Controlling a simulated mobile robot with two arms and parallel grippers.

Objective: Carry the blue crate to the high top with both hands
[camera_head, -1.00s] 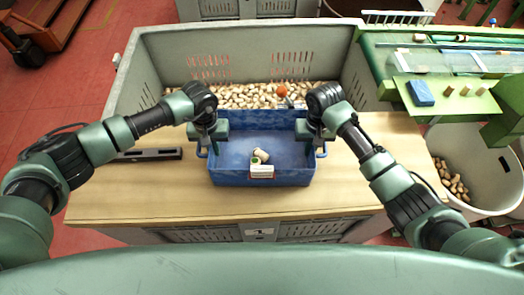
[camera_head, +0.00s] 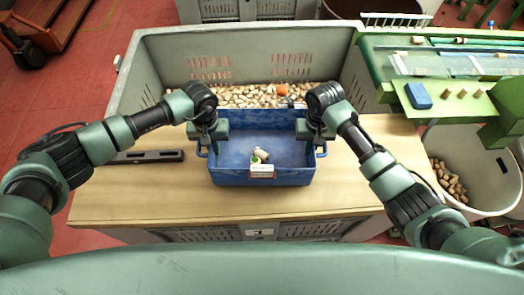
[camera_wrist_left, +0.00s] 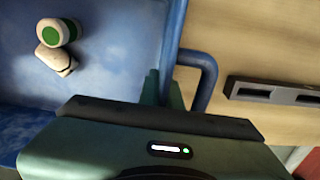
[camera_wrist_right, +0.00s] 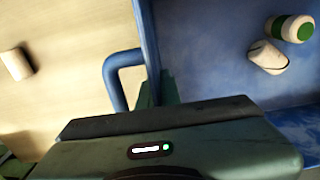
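The blue crate (camera_head: 225,172) is over the wooden tabletop (camera_head: 130,205) at the middle of the head view; I cannot tell whether it touches it. It holds a green-and-white cylinder and a pale cork-like piece (camera_wrist_left: 56,61), and has a white label in front. My left gripper (camera_head: 209,135) is at its left wall, by the handle; the left wrist view (camera_wrist_left: 165,90) shows the fingers straddling the wall. My right gripper (camera_head: 313,133) is likewise at the right wall, also in the right wrist view (camera_wrist_right: 157,90). Both look shut on the crate. I cannot identify the high top.
A large grey bin (camera_head: 150,75) of corks stands directly behind. A dark flat bar (camera_head: 147,156) lies left of the crate. A green bench (camera_head: 470,103) and a round white bin (camera_head: 490,190) of corks are at right. Red floor (camera_head: 90,60) is open at left.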

